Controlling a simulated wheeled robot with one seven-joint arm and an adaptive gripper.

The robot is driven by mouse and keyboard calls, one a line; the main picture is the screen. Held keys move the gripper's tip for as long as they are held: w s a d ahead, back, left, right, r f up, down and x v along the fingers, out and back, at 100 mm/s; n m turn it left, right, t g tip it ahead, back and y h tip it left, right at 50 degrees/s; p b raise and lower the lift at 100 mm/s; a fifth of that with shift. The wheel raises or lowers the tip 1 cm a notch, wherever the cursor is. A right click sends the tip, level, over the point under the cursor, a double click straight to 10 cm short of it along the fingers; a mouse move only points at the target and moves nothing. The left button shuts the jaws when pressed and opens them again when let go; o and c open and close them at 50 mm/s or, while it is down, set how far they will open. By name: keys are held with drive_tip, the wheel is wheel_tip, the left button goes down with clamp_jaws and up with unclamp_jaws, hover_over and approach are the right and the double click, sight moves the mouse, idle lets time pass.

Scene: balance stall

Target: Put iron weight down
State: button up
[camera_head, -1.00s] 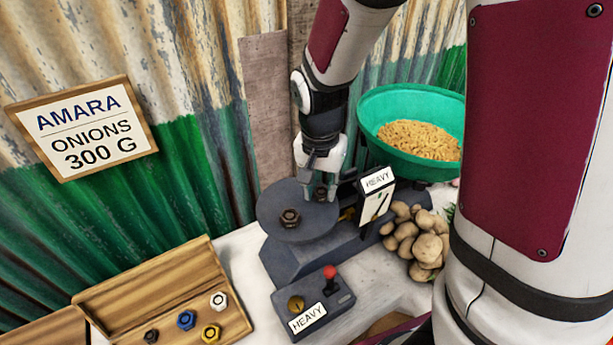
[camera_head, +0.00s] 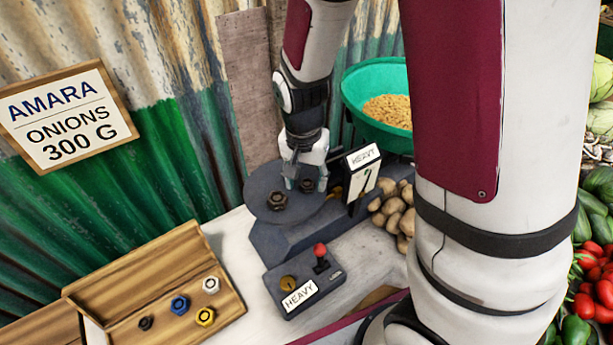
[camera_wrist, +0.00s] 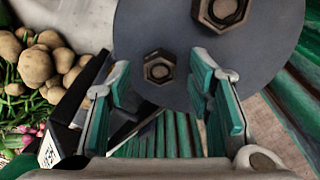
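A small dark hexagonal iron weight (camera_wrist: 158,67) rests on the round grey scale plate (camera_wrist: 275,60). It also shows in the head view (camera_head: 307,185). My gripper (camera_wrist: 165,95) is open, with its green-padded fingers spread apart on either side of this weight and a gap showing on both sides. In the head view my gripper (camera_head: 307,180) is low over the right part of the plate. A larger dark hexagonal weight (camera_head: 278,200) sits on the same plate to the left. It is partly cut off in the wrist view (camera_wrist: 222,12).
A HEAVY sign with a dial (camera_head: 362,180) stands right of the plate, near my gripper. A control box (camera_head: 304,283) with a red-knobbed lever is in front. A wooden box (camera_head: 140,280) holds several weights. Potatoes (camera_head: 395,210) and a green bowl (camera_head: 352,95) are to the right.

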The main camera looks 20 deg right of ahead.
sight(305, 192)
drive_tip(key=shift+r, duration=0.1)
wheel_tip(305, 192, up, 12)
drive_tip(key=s+a, duration=0.1)
drive_tip(key=s+d+r+n+t+y, duration=0.1)
drive_tip(key=s+r+n+t, duration=0.3)
drive_tip(key=s+r+n, duration=0.4)
drive_tip(key=shift+s+d+r+p, duration=0.2)
drive_tip(key=shift+s+r+p, duration=0.25)
drive_tip(key=shift+s+r, duration=2.4)
drive_tip(key=shift+s+f, duration=0.95)
drive_tip(key=shift+f, duration=0.05)
drive_tip(key=shift+c, duration=0.3)
